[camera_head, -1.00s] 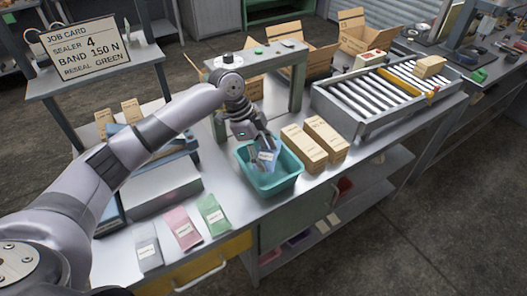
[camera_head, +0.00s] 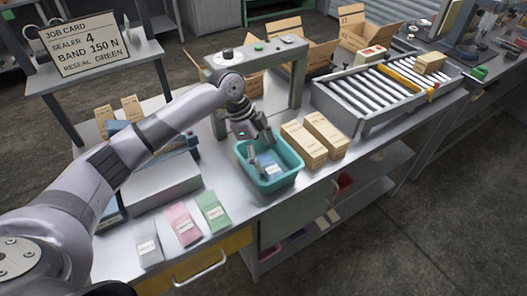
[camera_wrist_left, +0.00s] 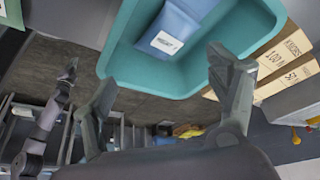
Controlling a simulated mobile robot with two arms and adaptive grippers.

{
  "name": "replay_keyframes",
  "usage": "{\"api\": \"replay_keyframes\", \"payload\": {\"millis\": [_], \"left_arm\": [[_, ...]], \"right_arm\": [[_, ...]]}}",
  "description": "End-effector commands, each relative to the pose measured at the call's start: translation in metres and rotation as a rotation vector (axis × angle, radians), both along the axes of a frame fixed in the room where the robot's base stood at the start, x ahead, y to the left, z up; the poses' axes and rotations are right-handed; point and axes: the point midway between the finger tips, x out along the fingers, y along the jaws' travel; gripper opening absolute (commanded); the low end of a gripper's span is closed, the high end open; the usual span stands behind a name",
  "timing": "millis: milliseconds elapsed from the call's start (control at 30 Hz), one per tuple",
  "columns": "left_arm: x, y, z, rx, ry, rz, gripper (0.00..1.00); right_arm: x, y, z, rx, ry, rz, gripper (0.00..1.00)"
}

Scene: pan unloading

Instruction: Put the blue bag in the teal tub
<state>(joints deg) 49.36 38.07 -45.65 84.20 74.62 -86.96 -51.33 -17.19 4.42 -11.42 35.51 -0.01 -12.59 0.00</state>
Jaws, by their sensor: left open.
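The blue bag (camera_head: 267,165) lies inside the teal tub (camera_head: 285,183) on the bench. In the left wrist view the bag (camera_wrist_left: 172,30), with a white label, rests on the floor of the tub (camera_wrist_left: 165,74); its upper part is cut off by the frame. My left gripper (camera_head: 262,147) is just above the tub, open and empty. In the wrist view its two fingers (camera_wrist_left: 165,78) stand wide apart, clear of the bag. A grey jointed arm, apparently my right one, shows at the left of that view; its gripper (camera_wrist_left: 68,72) is too small to read.
Tan cartons (camera_head: 312,143) stand close to the right of the tub. Grey, pink and green bags (camera_head: 182,223) lie at the front left. A grey-green frame (camera_head: 297,75) stands behind my left gripper. A roller conveyor (camera_head: 370,95) is farther right.

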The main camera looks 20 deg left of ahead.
Motion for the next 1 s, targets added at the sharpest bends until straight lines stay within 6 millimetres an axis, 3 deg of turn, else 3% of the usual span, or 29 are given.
{"api": "replay_keyframes", "payload": {"millis": [233, 367, 800, 1000], "left_arm": [[0.000, 0.000, 0.001, 0.000, -0.001, 0.000, 0.80], [0.001, 0.000, 0.012, 0.000, -0.004, -0.001, 0.80], [-0.003, 0.034, 0.095, 0.000, -0.004, 0.002, 0.80], [-0.005, 0.043, 0.118, 0.000, 0.000, 0.000, 0.80]], "right_arm": [[0.000, 0.000, 0.000, 0.000, -0.001, 0.001, 0.00], [0.000, 0.000, 0.000, 0.000, -0.001, 0.001, 0.00], [0.001, -0.001, -0.021, -0.002, 0.000, 0.002, 0.00], [0.001, -0.002, -0.024, -0.003, -0.001, 0.002, 0.00]]}}
